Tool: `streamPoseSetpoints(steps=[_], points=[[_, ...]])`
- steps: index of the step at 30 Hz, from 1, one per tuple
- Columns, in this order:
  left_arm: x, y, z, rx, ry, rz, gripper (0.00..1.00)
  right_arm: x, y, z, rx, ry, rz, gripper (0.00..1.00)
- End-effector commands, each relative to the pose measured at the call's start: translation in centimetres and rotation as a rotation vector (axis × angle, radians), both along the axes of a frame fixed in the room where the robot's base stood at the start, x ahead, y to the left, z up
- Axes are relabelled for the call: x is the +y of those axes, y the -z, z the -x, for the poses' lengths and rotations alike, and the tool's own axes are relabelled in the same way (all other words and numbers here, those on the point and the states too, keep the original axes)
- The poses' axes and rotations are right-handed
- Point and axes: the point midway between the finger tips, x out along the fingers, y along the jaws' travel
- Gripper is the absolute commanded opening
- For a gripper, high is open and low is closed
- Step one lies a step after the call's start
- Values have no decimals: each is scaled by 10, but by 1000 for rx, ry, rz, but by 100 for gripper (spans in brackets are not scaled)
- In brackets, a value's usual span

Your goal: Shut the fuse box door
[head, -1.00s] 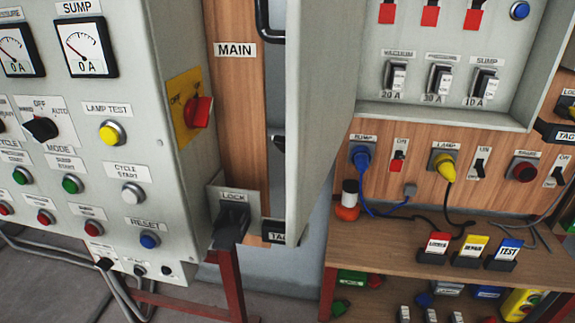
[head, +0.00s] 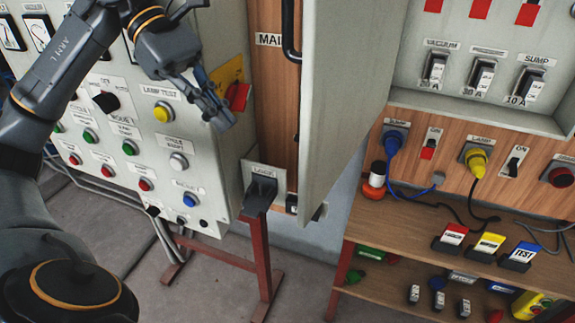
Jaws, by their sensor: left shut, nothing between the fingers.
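The fuse box door (head: 345,95) is a grey panel standing open, swung out toward me and seen at a steep angle. A black handle (head: 289,35) shows at its upper left side. The fuse box (head: 470,112) is to its right, with several breakers exposed inside. My left gripper (head: 222,118) is shut and empty in front of the control panel, left of the door and apart from it, near the red rotary switch (head: 238,96). My right gripper is not in view.
The grey control panel (head: 210,160) with buttons stands at left. A black lock holder (head: 262,188) sticks out below the door's left. Plugs and cables hang under the fuse box. A wooden shelf (head: 400,235) holds labelled blocks. Open floor shows at lower middle.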

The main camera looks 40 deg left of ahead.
Motion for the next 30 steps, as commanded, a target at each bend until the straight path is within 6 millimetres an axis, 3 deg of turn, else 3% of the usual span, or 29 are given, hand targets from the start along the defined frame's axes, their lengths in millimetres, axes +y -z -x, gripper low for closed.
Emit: streamPoseSetpoints(steps=[7, 13, 15, 21, 30], points=[[-33, 36, -1, 4, 3, 1, 0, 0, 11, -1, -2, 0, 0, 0], [-64, 64, -3, 6, 3, 2, 0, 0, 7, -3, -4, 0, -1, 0], [-74, 58, -5, 0, 3, 6, 0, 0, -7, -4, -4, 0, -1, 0], [-96, 60, -7, -1, 1, 6, 0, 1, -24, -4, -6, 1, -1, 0], [-105, 64, -7, 0, -1, 5, 0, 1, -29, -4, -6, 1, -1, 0]])
